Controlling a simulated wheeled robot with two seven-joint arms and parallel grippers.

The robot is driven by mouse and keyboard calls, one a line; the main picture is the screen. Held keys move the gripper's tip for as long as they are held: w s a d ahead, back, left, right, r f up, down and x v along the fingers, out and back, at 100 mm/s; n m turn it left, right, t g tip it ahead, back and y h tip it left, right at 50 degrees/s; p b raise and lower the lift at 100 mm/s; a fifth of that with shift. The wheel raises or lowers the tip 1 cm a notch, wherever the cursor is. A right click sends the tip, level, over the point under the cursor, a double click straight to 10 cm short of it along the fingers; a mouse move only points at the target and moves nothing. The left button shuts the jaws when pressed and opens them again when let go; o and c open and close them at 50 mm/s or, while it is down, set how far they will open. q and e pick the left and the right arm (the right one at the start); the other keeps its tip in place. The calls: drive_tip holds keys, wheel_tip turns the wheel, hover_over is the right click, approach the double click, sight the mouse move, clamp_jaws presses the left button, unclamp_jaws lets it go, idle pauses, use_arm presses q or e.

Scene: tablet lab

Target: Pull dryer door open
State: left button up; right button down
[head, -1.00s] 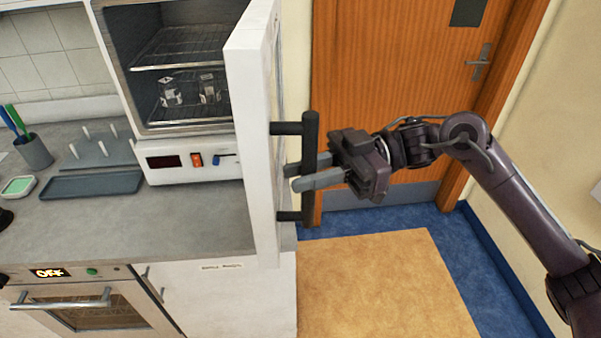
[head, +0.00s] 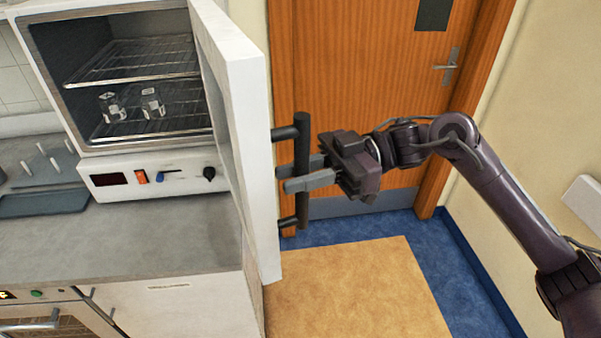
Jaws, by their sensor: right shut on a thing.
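The dryer (head: 130,180) is a white cabinet on the counter with a dark interior and wire shelves. Its white door (head: 242,120) stands wide open, swung out to the right. The dark bar handle (head: 301,200) is on the door's outer side. My right gripper (head: 292,176) is shut on the handle, its grey fingers around the bar at about mid-height. Two small glass vessels (head: 152,104) stand on the lower shelf. My left gripper is not in view.
A grey counter (head: 130,241) lies under the dryer, with a dark tray (head: 45,200) and a peg rack at left. An oven (head: 60,325) is below. A wooden room door (head: 400,60) is behind. The floor at the right is clear.

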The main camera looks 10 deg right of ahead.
drive_tip(key=c, duration=1.3)
unclamp_jaws()
drive_tip(key=shift+c, duration=0.2)
drive_tip(key=w+d+b, duration=0.1)
drive_tip(key=d+b, duration=0.2)
drive_tip(key=d, duration=0.4)
drive_tip(key=shift+w+d+b, duration=0.2)
drive_tip(key=shift+d+b, duration=0.15)
drive_tip(key=shift+b, duration=0.05)
drive_tip(key=shift+w, duration=0.1)
